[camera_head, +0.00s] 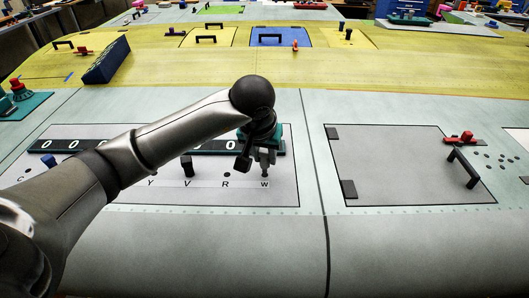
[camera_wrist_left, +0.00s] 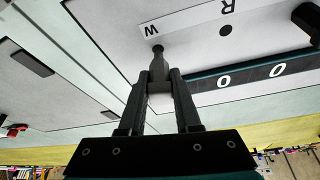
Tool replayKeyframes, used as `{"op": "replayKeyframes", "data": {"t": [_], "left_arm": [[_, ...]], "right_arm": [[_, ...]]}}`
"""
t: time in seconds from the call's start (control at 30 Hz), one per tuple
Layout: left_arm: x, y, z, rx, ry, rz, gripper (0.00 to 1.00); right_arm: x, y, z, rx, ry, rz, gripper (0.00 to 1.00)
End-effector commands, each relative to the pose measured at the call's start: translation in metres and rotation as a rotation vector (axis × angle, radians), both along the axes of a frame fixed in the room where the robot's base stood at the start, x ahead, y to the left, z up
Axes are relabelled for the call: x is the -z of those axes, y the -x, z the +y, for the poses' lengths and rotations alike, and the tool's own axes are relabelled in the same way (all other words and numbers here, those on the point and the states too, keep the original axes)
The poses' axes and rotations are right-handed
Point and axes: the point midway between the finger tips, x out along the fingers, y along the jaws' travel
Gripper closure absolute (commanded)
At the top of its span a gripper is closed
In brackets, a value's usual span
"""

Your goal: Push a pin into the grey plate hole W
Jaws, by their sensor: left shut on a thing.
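The grey plate (camera_head: 110,185) lies at centre left, with a row of lettered holes along its front edge. My left gripper (camera_head: 265,160) is over the right end of that row, by the letter W. In the left wrist view the gripper (camera_wrist_left: 159,88) is shut on a grey pin (camera_wrist_left: 157,68), which points at the plate just beside the W label. A dark round spot at the pin's far end marks hole W (camera_wrist_left: 157,47); I cannot tell how deep the pin is. Hole R (camera_head: 227,174) is empty. My right gripper is not in view.
A black upright piece (camera_head: 187,166) stands at V. A black strip with white zeros (camera_head: 60,146) runs behind the holes. To the right is a grey panel (camera_head: 385,165) with a black handle (camera_head: 464,168) and a red-topped part (camera_head: 466,138). A blue block (camera_head: 107,61) lies behind.

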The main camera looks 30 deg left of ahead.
Motion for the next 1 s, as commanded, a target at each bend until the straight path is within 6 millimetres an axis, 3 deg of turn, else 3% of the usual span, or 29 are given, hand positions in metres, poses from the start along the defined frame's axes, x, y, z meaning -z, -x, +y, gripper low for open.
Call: {"op": "replayKeyframes", "data": {"t": [1.0], "left_arm": [[0.0041, 0.0002, -0.0001, 0.000, 0.000, -0.001, 1.00]], "right_arm": [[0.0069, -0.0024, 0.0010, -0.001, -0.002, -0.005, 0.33]]}}
